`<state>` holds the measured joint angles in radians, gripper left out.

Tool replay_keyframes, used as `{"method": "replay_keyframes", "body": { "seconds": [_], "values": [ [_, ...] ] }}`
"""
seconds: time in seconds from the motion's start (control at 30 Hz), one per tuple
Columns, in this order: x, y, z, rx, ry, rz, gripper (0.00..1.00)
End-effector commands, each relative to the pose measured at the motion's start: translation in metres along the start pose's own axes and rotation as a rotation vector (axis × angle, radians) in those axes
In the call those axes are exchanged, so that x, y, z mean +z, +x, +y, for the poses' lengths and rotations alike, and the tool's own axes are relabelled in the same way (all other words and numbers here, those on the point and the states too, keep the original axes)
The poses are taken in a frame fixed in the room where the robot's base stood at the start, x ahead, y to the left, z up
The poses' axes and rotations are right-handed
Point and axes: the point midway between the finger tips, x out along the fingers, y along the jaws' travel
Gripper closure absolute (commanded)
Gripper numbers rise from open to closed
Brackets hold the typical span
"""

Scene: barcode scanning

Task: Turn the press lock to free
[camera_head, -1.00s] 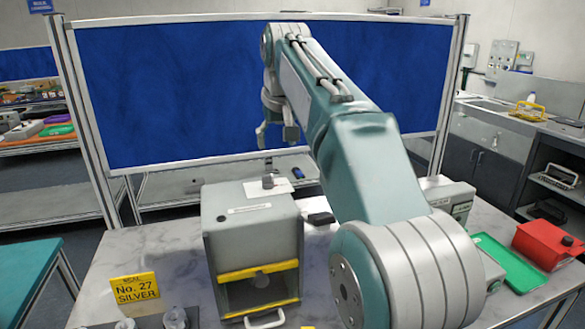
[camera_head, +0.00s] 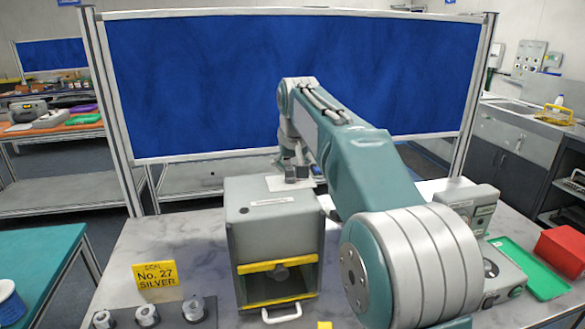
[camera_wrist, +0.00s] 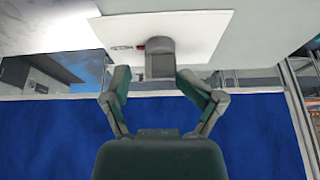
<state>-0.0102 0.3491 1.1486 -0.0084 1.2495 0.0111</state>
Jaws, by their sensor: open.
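The press (camera_head: 275,228) is a grey box with yellow bars around its open front, standing on the table. Its lock is a grey knob (camera_wrist: 160,58) on a white plate (camera_wrist: 205,35) on the press top. A small red mark and dark print show on the plate beside the knob in the wrist view. My gripper (camera_wrist: 158,82) is open, with one finger on each side of the knob's near end. In the head view my gripper (camera_head: 297,172) is just above the press top and largely covers the knob. Whether the fingers touch the knob I cannot tell.
A yellow "No. 27 SILVER" sign (camera_head: 155,275) and several metal weights (camera_head: 147,314) stand left of the press. A grey device (camera_head: 470,203), a green tray (camera_head: 530,268) and a red bin (camera_head: 561,248) are at the right. A blue partition (camera_head: 200,80) stands behind.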

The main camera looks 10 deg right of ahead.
Motion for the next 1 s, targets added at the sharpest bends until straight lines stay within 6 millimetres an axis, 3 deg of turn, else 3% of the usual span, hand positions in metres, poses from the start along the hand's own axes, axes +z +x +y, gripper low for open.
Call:
{"method": "replay_keyframes", "body": {
  "seconds": [0.2, 0.33, 0.37, 0.4, 1.0],
  "values": [
    [0.0007, 0.0013, 0.004, -0.004, 0.001, -0.003, 0.27],
    [0.0008, 0.0008, 0.0077, -0.007, 0.002, -0.003, 0.85],
    [0.0007, 0.0008, 0.0079, -0.007, 0.003, -0.003, 0.96],
    [0.0007, 0.001, 0.0081, -0.006, 0.003, -0.003, 0.99],
    [0.0018, 0.0042, 0.0058, -0.032, -0.068, -0.011, 1.0]
  ]
}}
